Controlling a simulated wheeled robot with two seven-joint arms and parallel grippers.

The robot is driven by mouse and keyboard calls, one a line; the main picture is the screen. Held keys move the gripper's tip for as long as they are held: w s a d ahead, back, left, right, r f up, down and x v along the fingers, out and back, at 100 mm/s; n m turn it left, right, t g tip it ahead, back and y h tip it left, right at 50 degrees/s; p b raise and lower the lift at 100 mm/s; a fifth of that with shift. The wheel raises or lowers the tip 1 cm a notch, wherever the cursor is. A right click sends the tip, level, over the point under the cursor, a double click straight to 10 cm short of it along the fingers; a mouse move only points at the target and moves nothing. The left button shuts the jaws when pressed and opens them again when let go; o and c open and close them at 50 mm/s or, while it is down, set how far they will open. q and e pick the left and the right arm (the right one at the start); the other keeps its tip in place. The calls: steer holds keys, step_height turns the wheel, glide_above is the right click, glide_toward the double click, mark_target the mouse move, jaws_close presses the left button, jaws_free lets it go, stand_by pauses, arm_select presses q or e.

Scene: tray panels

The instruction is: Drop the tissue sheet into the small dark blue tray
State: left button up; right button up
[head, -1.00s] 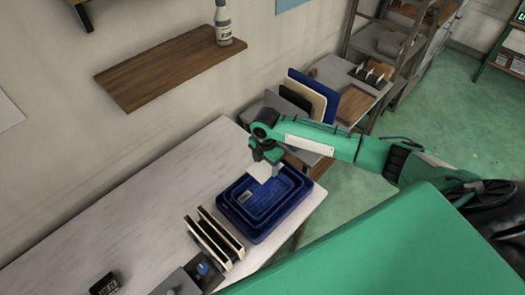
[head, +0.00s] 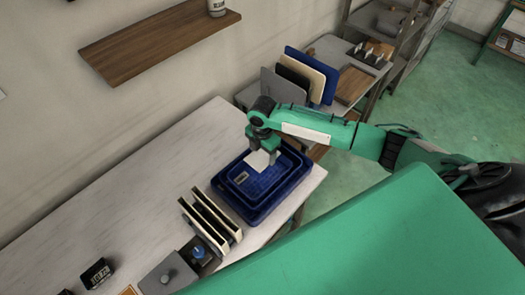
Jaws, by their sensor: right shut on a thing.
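The dark blue trays are nested on the right end of the white table, a smaller tray (head: 240,194) inside a larger tray (head: 256,216). A white label shows on the smaller tray's left side. The white tissue sheet (head: 259,160) hangs from my right gripper (head: 264,150), which is shut on it. The sheet is over the back part of the trays. I cannot tell whether its lower edge touches the tray. My left gripper is not in view.
An upright rack with cream and dark panels (head: 210,218) stands just left of the trays. A grey box with a knob (head: 168,277) and a small black clock (head: 96,273) are near the front. The table's left part (head: 120,190) is clear.

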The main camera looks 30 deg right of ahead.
mark_target(263, 156)
steer(key=o, duration=1)
steer(key=shift+r, duration=0.6)
step_height(263, 156, up, 13)
steer(key=b, duration=0.4)
steer(key=shift+f, duration=0.15)
